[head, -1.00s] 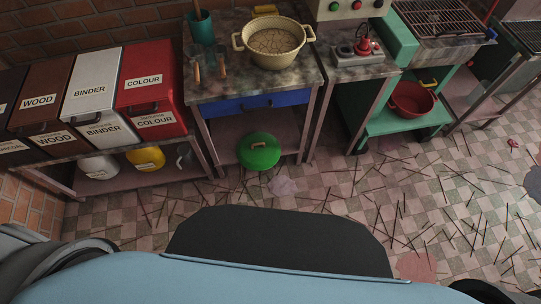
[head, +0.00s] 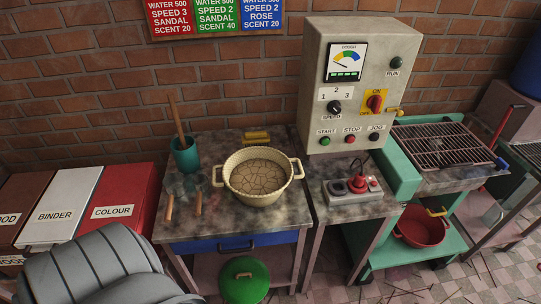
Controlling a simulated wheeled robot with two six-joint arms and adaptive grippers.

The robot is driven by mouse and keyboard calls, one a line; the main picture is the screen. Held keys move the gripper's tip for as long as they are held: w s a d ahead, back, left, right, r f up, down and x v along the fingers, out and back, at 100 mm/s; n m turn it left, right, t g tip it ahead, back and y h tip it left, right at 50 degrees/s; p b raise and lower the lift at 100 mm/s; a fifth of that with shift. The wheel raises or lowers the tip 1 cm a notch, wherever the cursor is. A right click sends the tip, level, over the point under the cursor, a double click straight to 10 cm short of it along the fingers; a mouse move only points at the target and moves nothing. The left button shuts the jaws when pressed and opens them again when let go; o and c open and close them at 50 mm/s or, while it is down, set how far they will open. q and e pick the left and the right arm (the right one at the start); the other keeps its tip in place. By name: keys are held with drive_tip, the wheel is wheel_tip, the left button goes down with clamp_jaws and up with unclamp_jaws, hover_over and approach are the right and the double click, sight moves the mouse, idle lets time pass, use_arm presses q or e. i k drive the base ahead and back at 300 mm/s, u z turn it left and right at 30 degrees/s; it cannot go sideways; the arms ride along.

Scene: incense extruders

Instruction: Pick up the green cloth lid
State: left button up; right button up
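A grey ribbed part of my own body shows at the lower left, apart from the lid. Neither of my grippers is in view, so their state does not show.
A cream two-handled pot (head: 232,187) of cracked tan matter stands on the table, beside a teal cup (head: 186,156). A control box (head: 357,85) stands to the right. A red basin (head: 421,227) sits on a teal shelf. Colour-marked bins (head: 113,196) stand at left.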

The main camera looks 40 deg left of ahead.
sight(245, 280)
drive_tip(key=u, duration=0.1)
drive_tip(key=i, duration=0.8)
drive_tip(key=u, duration=1.05)
drive_tip(key=i, duration=0.45)
drive_tip(key=u, duration=0.4)
